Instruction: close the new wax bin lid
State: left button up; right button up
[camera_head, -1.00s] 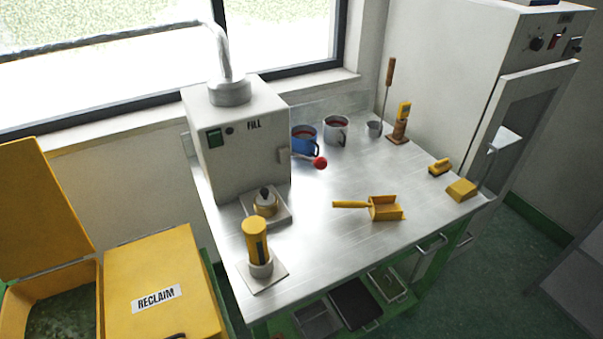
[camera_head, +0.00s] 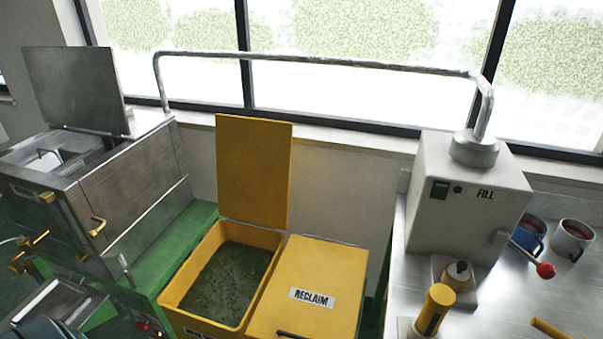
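The open yellow bin (camera_head: 172,289) stands low in the middle of the head view, with green wax (camera_head: 228,285) inside. Its label is at the bottom edge and I cannot read it. Its yellow lid (camera_head: 253,172) stands upright at the back, hinged along the rear edge, in front of the window wall. A second yellow bin beside it on the right has its lid (camera_head: 310,277) down and is labelled RECLAIM.
A steel tank (camera_head: 128,190) with its lid (camera_head: 75,90) raised stands at left. At right, a steel bench (camera_head: 399,290) carries the FILL machine (camera_head: 470,195), a yellow cylinder (camera_head: 434,309) and mugs (camera_head: 530,232). A pipe (camera_head: 320,66) runs above the bins.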

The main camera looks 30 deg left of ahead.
aim_at(254, 156)
jog(key=j+u, duration=0.1)
jog(key=u, duration=0.35)
jog(key=j+u, duration=0.1)
jog(key=u, duration=0.85)
jog(key=j, duration=0.1)
